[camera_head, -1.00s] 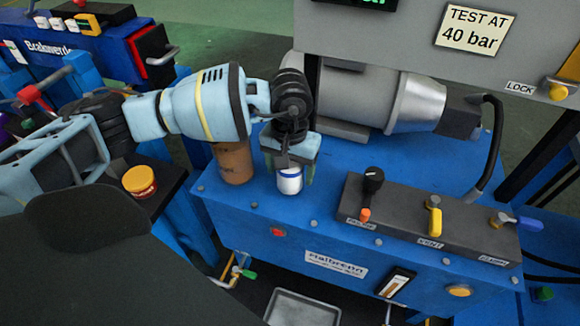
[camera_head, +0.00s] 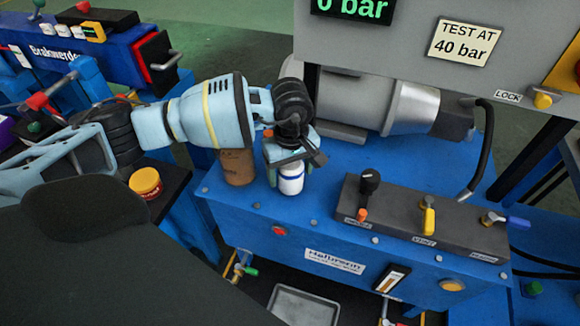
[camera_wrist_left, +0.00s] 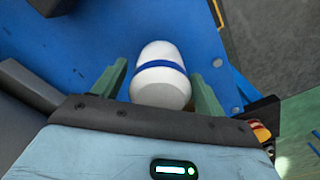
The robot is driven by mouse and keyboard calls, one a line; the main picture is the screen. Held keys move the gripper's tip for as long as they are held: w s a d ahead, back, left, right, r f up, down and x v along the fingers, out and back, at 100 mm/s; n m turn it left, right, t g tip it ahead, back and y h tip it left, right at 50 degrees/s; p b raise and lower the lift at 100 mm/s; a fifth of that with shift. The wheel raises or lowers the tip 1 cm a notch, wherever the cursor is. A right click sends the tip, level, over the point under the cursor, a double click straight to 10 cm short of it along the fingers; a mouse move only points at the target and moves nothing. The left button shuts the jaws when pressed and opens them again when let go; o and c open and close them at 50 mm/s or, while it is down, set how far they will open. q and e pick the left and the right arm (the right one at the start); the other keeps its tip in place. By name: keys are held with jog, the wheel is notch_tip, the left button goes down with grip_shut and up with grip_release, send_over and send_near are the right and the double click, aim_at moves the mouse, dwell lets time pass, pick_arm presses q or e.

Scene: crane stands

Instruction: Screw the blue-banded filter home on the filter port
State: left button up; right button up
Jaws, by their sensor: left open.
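The blue-banded filter (camera_head: 291,180) is a white canister with a blue band, standing upright on the blue machine top. It also shows in the left wrist view (camera_wrist_left: 160,88). My left gripper (camera_head: 288,172) is above and around it. In the left wrist view the two green fingers (camera_wrist_left: 160,85) are open, one on each side of the filter, with a gap at each side. The filter port is not visible; the filter's lower end and whatever is under it are hidden. My right gripper is not in view.
A brown cylinder (camera_head: 238,167) stands close left of the filter. A valve block (camera_head: 400,218) with several levers lies to the right, and a motor (camera_head: 410,105) behind. A grey tray (camera_head: 303,308) lies below in front.

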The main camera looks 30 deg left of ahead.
pick_arm(q)
jog(key=shift+n, duration=0.4)
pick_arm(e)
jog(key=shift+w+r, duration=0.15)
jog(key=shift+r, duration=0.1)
pick_arm(q)
jog(key=n+p, duration=0.1)
jog(key=n, duration=0.2)
jog(key=shift+r+n+p, duration=0.1)
jog(key=shift+n+p, duration=0.2)
jog(key=shift+p, duration=0.1)
jog(key=shift+n, duration=0.8)
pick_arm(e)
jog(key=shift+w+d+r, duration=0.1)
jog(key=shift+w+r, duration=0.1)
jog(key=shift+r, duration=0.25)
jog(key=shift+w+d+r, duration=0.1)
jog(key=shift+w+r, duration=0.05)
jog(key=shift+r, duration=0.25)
pick_arm(q)
jog(key=shift+n+p, duration=0.85)
jog(key=shift+n, duration=0.35)
jog(key=shift+n+p, duration=0.45)
jog(key=shift+n, duration=0.95)
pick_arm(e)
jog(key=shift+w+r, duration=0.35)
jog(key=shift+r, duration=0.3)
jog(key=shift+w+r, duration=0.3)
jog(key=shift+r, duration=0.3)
